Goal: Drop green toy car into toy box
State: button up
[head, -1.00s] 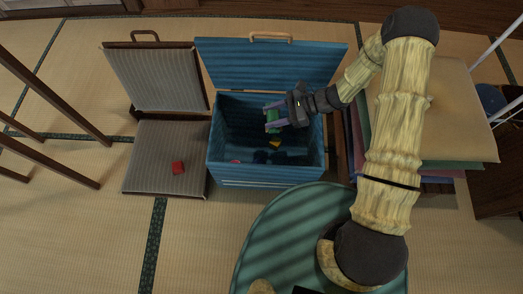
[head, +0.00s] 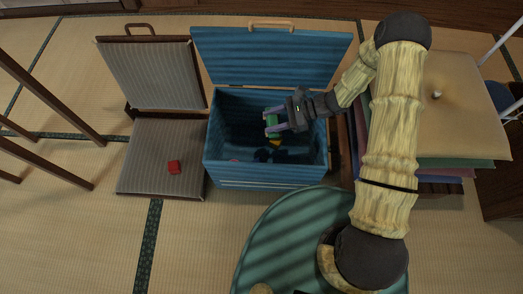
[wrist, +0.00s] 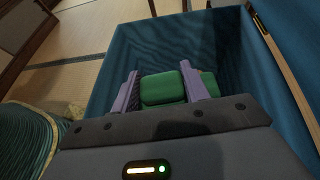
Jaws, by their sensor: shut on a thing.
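The green toy car (head: 271,123) is between the purple fingers of my gripper (head: 271,121), over the open top of the blue toy box (head: 265,173). In the wrist view the green car (wrist: 165,90) shows between the two fingers of my gripper (wrist: 160,88), with the box walls (wrist: 275,75) around it. My gripper is shut on the car. The box lid (head: 270,60) stands open at the back. A yellow piece and some dark and reddish things lie inside the box, too dim to make out.
A stack of cushions (head: 460,110) stands to the right. A round green surface (head: 285,230) is in front. Dark wooden legs (head: 45,95) stand at far left.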

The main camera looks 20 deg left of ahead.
jog(key=shift+f, duration=0.2)
jog(key=o, duration=1.1)
jog(key=shift+d, duration=0.1)
jog(key=p+v, duration=0.6)
jog(key=v, duration=1.1)
jog(key=shift+w+d, duration=0.15)
